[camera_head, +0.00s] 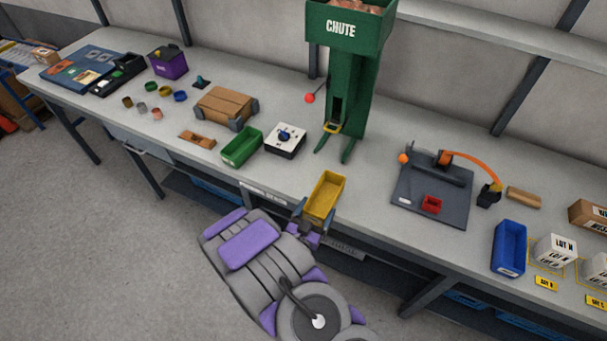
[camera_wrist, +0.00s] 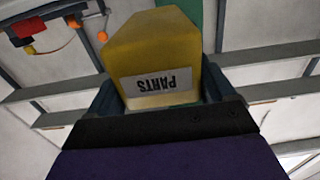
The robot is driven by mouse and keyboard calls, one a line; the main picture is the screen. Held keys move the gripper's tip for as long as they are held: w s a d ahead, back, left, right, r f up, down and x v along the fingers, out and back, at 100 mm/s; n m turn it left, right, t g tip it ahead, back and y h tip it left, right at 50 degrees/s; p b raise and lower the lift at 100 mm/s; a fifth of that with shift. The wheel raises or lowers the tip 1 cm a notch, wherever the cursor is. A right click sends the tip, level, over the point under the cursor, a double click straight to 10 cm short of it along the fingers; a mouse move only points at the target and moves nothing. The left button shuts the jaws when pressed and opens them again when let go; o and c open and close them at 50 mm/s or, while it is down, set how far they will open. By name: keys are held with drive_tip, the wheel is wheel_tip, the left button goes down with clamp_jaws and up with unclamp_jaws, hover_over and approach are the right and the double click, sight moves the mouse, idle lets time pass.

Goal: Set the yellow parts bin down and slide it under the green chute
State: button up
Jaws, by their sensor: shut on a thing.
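The yellow parts bin (camera_head: 325,193) is at the front edge of the bench, below the green chute in the head view. My gripper (camera_head: 314,212) is shut on the bin, one finger on each side of its near end. In the wrist view the bin (camera_wrist: 155,55) fills the middle, its PARTS label upside down, between the dark fingers of my gripper (camera_wrist: 165,100). The green chute (camera_head: 350,90) stands at the back of the bench, its lower opening facing forward and two green prongs at its foot. I cannot tell whether the bin touches the bench.
A dark board with an orange arm (camera_head: 433,190) lies to the right, and a blue bin (camera_head: 508,248) farther right. Bench between yellow bin and chute looks clear.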

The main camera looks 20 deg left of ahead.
drive_tip(key=w+a, duration=0.2)
drive_tip(key=w, duration=0.2)
drive_tip(key=w+a+f+b, duration=0.1)
drive_tip(key=w+a, duration=0.1)
drive_tip(key=w, duration=0.2)
drive_tip(key=w+a, duration=0.2)
drive_tip(key=w, duration=0.1)
drive_tip(key=shift+w+f, duration=0.25)
drive_tip(key=shift+w, duration=0.15)
drive_tip(key=shift+w+a, duration=0.25)
drive_tip(key=shift+w, duration=0.5)
drive_tip(key=shift+w+a+f+b, duration=0.1)
drive_tip(key=shift+w+f+b, duration=0.05)
drive_tip(key=shift+b, duration=0.15)
wheel_tip(320, 180, down, 3)
drive_tip(key=shift+f+b, duration=0.2)
drive_tip(key=shift+b, duration=0.15)
drive_tip(key=o, duration=0.9)
drive_tip(key=shift+r, duration=0.1)
